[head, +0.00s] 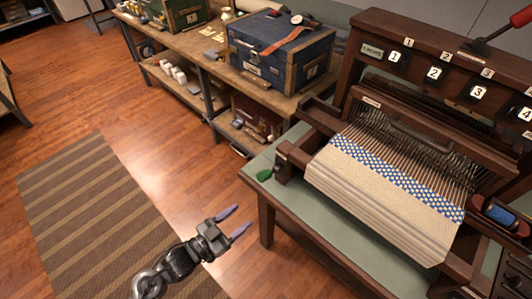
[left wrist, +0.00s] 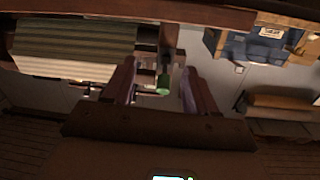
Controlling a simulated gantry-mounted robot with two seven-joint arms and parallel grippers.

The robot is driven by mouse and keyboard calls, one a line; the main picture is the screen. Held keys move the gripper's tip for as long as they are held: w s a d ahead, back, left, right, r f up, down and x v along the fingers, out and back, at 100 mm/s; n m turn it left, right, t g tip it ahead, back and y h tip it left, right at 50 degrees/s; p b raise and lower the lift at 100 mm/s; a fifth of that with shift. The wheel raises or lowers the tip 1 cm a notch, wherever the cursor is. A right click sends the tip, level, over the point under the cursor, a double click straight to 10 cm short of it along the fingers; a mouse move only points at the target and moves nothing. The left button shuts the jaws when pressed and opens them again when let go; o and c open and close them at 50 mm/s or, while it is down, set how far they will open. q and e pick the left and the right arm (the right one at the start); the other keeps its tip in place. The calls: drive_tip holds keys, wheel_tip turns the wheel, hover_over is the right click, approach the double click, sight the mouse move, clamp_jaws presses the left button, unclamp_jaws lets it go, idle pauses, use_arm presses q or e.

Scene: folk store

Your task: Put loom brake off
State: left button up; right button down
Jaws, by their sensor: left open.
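The wooden loom (head: 390,175) stands on a green-topped table at the right, with blue-and-white patterned cloth on it. A small green-ended handle (head: 264,175) sticks out at the loom's near left side. A dark lever with a red handle (head: 508,32) rises at the loom's top right. I cannot tell from any readable label which one is the brake. My left gripper (head: 243,217) is open and empty over the floor, left of the table and apart from the green handle. In the left wrist view the green handle (left wrist: 163,84) appears between the open fingers, beyond them.
The table edge (head: 300,245) lies right of my left gripper. A workbench (head: 180,48) at the back carries a blue chest (head: 275,55) and a green chest (head: 188,15). Wooden floor and a striped rug (head: 95,210) leave free room at the left.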

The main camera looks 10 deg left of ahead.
use_arm(q)
drive_tip(key=p, duration=0.3)
approach(259, 180)
drive_tip(key=f, duration=0.1)
drive_tip(key=x, duration=0.2)
drive_tip(key=shift+m+t, duration=0.3)
drive_tip(key=x, duration=0.9)
drive_tip(key=shift+r+b, duration=0.25)
drive_tip(key=shift+b, duration=0.1)
drive_tip(key=shift+w+d, duration=0.4)
drive_tip(key=shift+d, duration=0.05)
use_arm(e)
drive_tip(key=shift+d+r, duration=0.15)
drive_tip(key=shift+r, duration=1.85)
use_arm(q)
clamp_jaws()
